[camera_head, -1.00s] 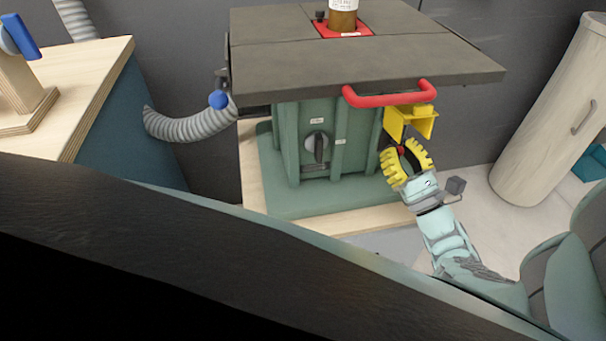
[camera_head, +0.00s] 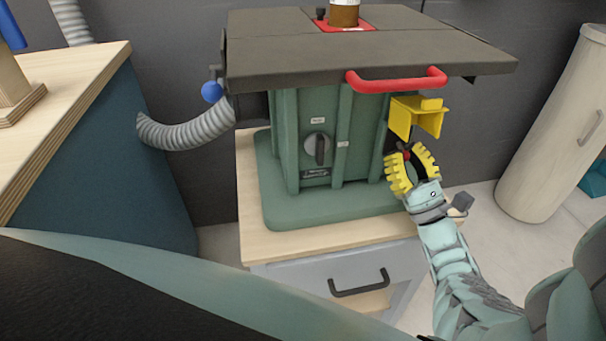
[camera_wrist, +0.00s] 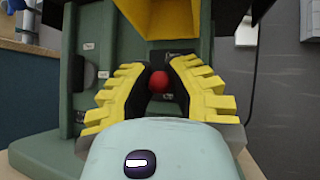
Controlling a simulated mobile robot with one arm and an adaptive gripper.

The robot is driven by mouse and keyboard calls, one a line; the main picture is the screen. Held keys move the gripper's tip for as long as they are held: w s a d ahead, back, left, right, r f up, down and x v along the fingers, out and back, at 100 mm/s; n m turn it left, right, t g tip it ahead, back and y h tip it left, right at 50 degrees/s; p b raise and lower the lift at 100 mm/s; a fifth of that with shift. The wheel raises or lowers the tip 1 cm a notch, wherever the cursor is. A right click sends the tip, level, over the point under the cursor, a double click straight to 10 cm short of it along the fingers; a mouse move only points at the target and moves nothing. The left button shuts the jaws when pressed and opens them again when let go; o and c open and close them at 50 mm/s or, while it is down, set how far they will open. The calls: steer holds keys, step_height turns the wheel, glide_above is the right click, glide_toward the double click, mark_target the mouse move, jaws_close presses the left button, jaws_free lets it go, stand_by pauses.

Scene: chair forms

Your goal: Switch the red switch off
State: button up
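The red switch (camera_wrist: 159,82) shows in the wrist view as a small round red knob on the green machine, below a yellow bracket. In the head view a small red spot of it (camera_head: 407,154) shows between my fingertips. My gripper (camera_head: 410,158) has yellow ribbed fingers, spread apart and empty. In the wrist view my gripper (camera_wrist: 159,75) has one finger on each side of the red knob, with gaps between. I cannot tell how far the fingertips are from the panel. The yellow bracket (camera_head: 418,117) hangs just above the fingers.
The green machine (camera_head: 362,150) carries a dark tabletop (camera_head: 290,55) with a red handle (camera_head: 395,86) at its front edge. A grey dial (camera_head: 318,148) is on its front. A drawer cabinet (camera_head: 300,275) stands below. A workbench (camera_head: 70,80) is at left, a wooden cylinder (camera_head: 550,130) at right.

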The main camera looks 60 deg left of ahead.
steer(key=o, duration=0.6)
steer(key=shift+s+g, duration=0.1)
steer(key=shift+g, duration=0.2)
steer(key=shift+s+d+f, duration=0.15)
steer(key=shift+s+f, duration=0.05)
steer(key=shift+f, duration=0.1)
steer(key=shift+s+d+f, duration=0.1)
steer(key=shift+d+f, duration=0.25)
steer(key=shift+d, duration=0.05)
steer(key=shift+v, duration=2.25)
steer(key=shift+w+d+f, duration=0.25)
steer(key=shift+d+f, duration=0.05)
steer(key=shift+d, duration=0.2)
